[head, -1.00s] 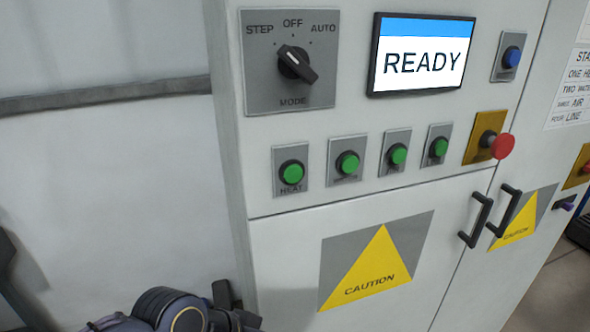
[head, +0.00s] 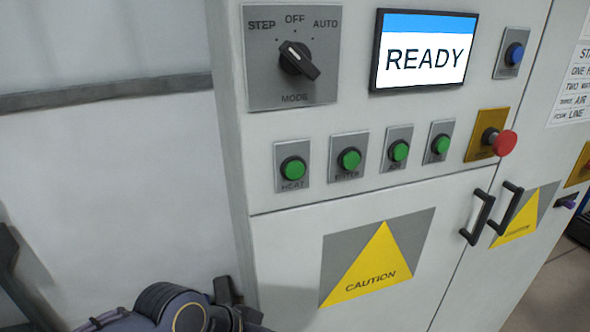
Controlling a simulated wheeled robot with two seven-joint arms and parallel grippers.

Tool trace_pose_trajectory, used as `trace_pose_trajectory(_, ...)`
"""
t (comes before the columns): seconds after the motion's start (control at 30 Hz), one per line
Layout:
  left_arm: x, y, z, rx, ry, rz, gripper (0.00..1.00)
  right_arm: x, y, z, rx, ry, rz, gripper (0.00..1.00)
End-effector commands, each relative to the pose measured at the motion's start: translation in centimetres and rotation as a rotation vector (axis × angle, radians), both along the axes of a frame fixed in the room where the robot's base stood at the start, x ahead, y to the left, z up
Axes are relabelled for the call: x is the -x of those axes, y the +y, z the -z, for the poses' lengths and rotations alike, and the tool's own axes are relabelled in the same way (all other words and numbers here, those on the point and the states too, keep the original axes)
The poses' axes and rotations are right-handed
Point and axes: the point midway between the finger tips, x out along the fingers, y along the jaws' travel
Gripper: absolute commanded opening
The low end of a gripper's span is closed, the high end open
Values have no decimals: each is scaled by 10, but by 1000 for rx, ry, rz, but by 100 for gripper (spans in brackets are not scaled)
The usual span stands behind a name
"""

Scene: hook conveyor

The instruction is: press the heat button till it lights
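The heat button (head: 293,169) is a round green button with a black collar on a grey plate marked HEAT. It is the leftmost in a row of green buttons on the white cabinet. It looks the same green as the others, with no clear glow. My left arm shows at the bottom left, below the button and apart from it. Dark parts at its end, seemingly my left gripper (head: 232,302), are partly cut off by the frame edge, and its fingers are not clear. My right gripper is not in view.
A mode knob (head: 298,60) sits above the button, beside a screen (head: 423,52) reading READY. More green buttons (head: 349,159), a red mushroom button (head: 505,143) and a blue button (head: 514,54) lie to the right. Black door handles (head: 478,217) stick out below. The space before the heat button is clear.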

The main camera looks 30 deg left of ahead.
Motion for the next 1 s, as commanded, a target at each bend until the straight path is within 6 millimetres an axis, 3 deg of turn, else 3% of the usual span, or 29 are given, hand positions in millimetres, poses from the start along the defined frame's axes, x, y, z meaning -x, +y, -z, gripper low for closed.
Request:
trace_pose_trajectory(0.17,0,0,0,0,0,0,48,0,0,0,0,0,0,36)
trace_pose_trajectory(0.53,0,0,0,0,0,0,1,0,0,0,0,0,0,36)
trace_pose_trajectory(1.0,0,0,0,0,0,0,0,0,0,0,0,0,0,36)
